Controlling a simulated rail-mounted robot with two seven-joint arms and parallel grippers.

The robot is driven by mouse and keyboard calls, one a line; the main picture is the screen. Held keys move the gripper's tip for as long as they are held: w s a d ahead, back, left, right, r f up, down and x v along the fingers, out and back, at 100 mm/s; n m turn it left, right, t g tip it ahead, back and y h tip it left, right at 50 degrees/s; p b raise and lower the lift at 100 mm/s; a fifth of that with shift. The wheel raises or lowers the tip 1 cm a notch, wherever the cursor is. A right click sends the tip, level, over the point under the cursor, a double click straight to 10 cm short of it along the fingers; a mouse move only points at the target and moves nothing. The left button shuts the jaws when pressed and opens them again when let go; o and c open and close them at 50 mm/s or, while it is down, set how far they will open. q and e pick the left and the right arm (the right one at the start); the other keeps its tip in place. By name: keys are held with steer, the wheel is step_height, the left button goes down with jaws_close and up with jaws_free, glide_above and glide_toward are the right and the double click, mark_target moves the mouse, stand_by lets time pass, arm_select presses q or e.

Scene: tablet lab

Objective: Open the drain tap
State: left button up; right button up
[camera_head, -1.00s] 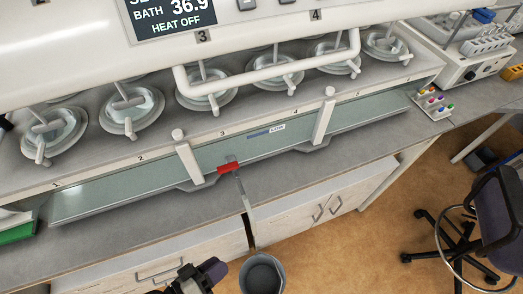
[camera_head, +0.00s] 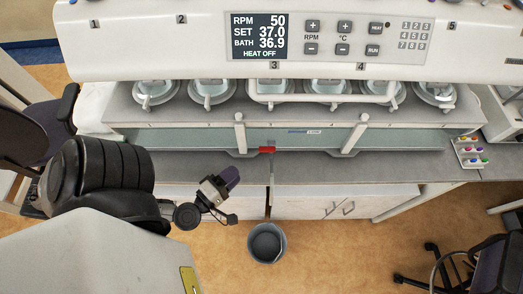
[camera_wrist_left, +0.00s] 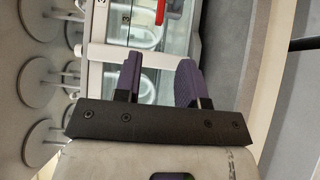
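The red drain tap handle (camera_head: 267,150) sits at the front edge of the bath, below the panel's number 3. It lies crosswise, roughly level in the head view. A thin drain tube (camera_head: 271,172) hangs from it towards a grey bucket (camera_head: 267,243) on the floor. My left gripper (camera_head: 231,178) is in front of the bench, left of and below the tap in the picture, apart from it. In the left wrist view its purple fingers (camera_wrist_left: 158,68) are spread with nothing between them; the red handle (camera_wrist_left: 147,10) shows beyond them at the top edge. My right gripper is out of view.
The bath (camera_head: 190,138) carries several lidded vessels, with a white rail (camera_head: 330,98) in front. The control panel (camera_head: 258,37) reads HEAT OFF. A small rack with coloured caps (camera_head: 470,153) stands at the right. Chairs stand at both sides. Floor around the bucket is clear.

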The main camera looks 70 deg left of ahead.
mark_target(267, 150)
arm_select(q)
steer(key=p+x, duration=0.1)
steer(key=x, duration=1)
steer(key=shift+c, duration=0.3)
jaws_close()
